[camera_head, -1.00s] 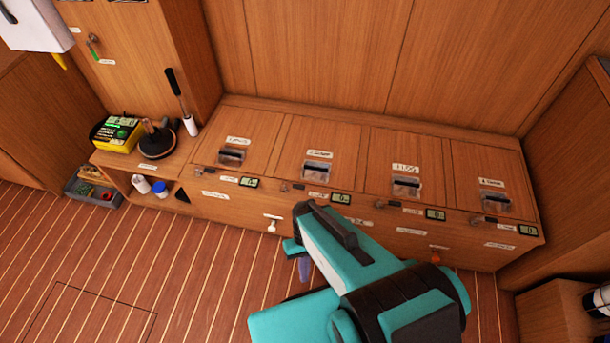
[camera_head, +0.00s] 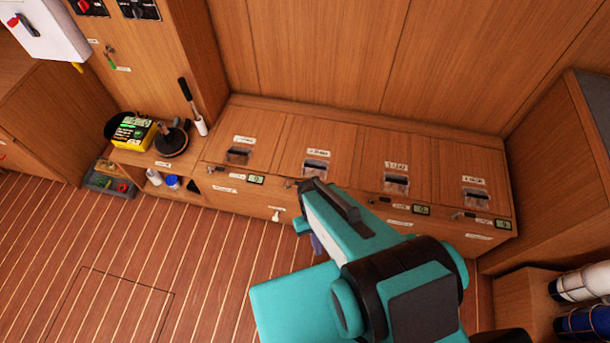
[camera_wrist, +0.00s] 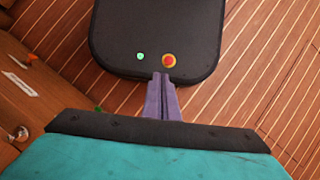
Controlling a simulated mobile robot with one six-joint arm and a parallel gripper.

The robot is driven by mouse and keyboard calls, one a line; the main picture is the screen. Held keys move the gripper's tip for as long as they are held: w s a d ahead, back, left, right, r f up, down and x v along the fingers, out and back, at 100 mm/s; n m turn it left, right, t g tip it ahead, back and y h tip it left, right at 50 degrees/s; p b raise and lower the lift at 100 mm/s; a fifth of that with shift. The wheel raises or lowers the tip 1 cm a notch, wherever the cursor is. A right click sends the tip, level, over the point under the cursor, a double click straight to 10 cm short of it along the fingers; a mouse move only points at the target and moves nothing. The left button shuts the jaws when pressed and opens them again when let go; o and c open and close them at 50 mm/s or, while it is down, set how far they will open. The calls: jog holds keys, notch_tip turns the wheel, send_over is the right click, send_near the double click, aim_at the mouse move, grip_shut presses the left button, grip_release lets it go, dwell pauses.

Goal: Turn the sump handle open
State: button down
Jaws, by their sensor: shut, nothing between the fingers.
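Several small handles show, and their labels are too small to read, so I cannot tell which is the sump handle. A white handle (camera_head: 276,215) hangs on the front of the long wooden bench, and a whitish knob (camera_wrist: 18,133) shows at the left edge in the wrist view. A green handle (camera_head: 110,60) is on the upright panel at upper left. My gripper (camera_head: 317,243) is in front of the bench, partly hidden by my arm. In the wrist view its purple fingers (camera_wrist: 162,82) are together and empty, apart from any handle.
A grey tray (camera_head: 108,180) lies on the floor. Bottles (camera_head: 585,284) are at lower right. The striped floor at left is clear.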

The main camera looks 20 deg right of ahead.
jog(key=shift+s+d+r+p, duration=0.1)
jog(key=shift+d+r+p, duration=0.2)
jog(key=shift+r+p, duration=0.55)
jog(key=shift+s+d+r+p, duration=0.1)
jog(key=shift+d+r+p, duration=0.15)
jog(key=shift+r+p, duration=0.55)
jog(key=shift+r, duration=0.2)
